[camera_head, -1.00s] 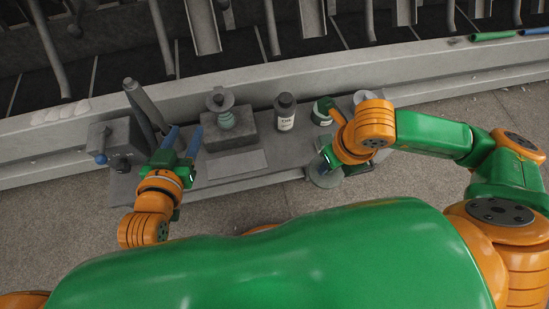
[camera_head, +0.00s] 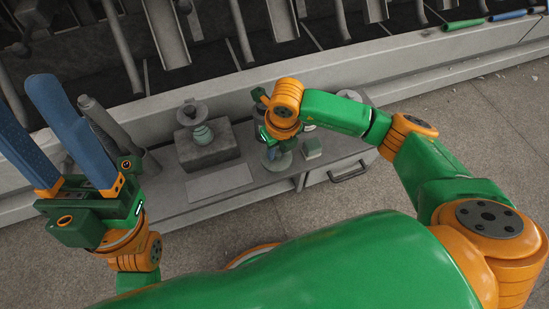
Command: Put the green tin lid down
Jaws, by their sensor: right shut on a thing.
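A round grey-green disc, which looks like the tin lid (camera_head: 282,163), is at the fingertips of my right gripper (camera_head: 272,154), low over the right part of the grey bench. The gripper is shut on it. I cannot tell whether the disc touches the bench top. The hand and wrist partly cover the disc and most of what stands behind it; a pale bit of the green tin (camera_head: 309,127) shows beside the wrist. My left gripper (camera_head: 26,90) is open and empty, raised at the left, with its blue fingers apart.
Grey tubes (camera_head: 107,122) rise at the left. Machine rails run behind.

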